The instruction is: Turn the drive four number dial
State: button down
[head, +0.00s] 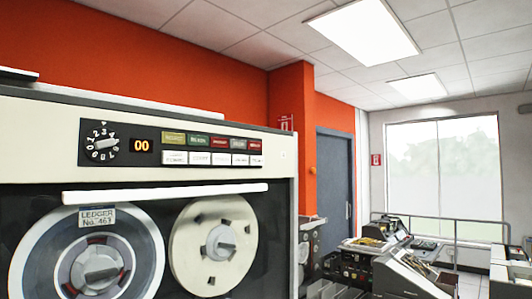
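The number dial (102,144) sits on the black control panel (125,155) at the upper left of a cream tape drive cabinet (45,115). It is a dark round knob with a light pointer bar and white numerals around it. Beside it, to the right, a small display (144,146) shows an orange 00. I cannot read which numeral the pointer marks, and no drive number is legible on the cabinet. My gripper is not in view.
Coloured and white buttons (211,150) line the panel right of the display. A white horizontal bar (165,193) crosses above two tape reels, one labelled LEDGER (97,217). Right of the cabinet stand other machines (380,255), a blue door (334,180) and a railing (450,220).

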aim_at(102, 144)
jog(key=u, duration=1.65)
